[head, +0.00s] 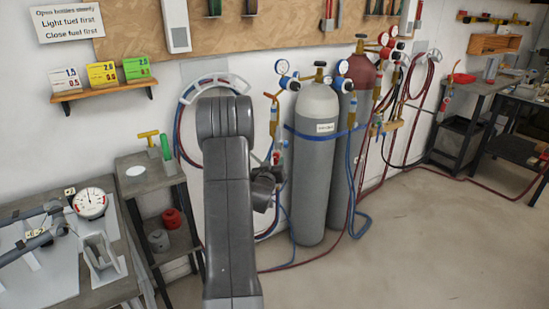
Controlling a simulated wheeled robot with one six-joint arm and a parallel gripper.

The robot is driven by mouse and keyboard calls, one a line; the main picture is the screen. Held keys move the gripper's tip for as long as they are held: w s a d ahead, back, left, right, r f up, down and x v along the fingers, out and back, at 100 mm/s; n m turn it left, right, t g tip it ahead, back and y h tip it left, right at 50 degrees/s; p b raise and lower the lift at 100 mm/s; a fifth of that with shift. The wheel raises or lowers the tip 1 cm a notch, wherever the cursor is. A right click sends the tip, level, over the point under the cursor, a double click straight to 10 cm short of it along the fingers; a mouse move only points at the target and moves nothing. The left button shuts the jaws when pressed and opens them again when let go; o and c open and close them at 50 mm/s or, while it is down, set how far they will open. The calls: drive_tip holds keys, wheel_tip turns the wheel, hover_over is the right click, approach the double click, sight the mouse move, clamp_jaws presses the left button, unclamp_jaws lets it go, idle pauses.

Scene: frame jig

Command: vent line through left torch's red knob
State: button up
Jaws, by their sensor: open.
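The left torch (273,112) hangs upright on the wall just left of the grey cylinder, with a brass-orange body. A small red spot that looks like its red knob (277,158) shows near its lower end, beside blue parts. My gripper (268,188) is dark and open, just below and slightly left of that knob. My arm hides part of the gripper, and the fingertips are too small to tell whether they touch the torch. A second torch (377,112) hangs right of the cylinders, and a third (446,100) hangs farther right.
A grey cylinder (316,170) and a maroon-topped cylinder (361,77) stand close right of my gripper, strapped in blue. Red and blue hoses hang around them. A side table (150,178) and a bench with a gauge (90,203) stand left.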

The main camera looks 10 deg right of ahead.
sight(276, 157)
drive_tip(key=shift+x, duration=1.8)
drive_tip(key=shift+c, duration=0.4)
drive_tip(key=c, duration=0.9)
drive_tip(key=shift+f, duration=0.1)
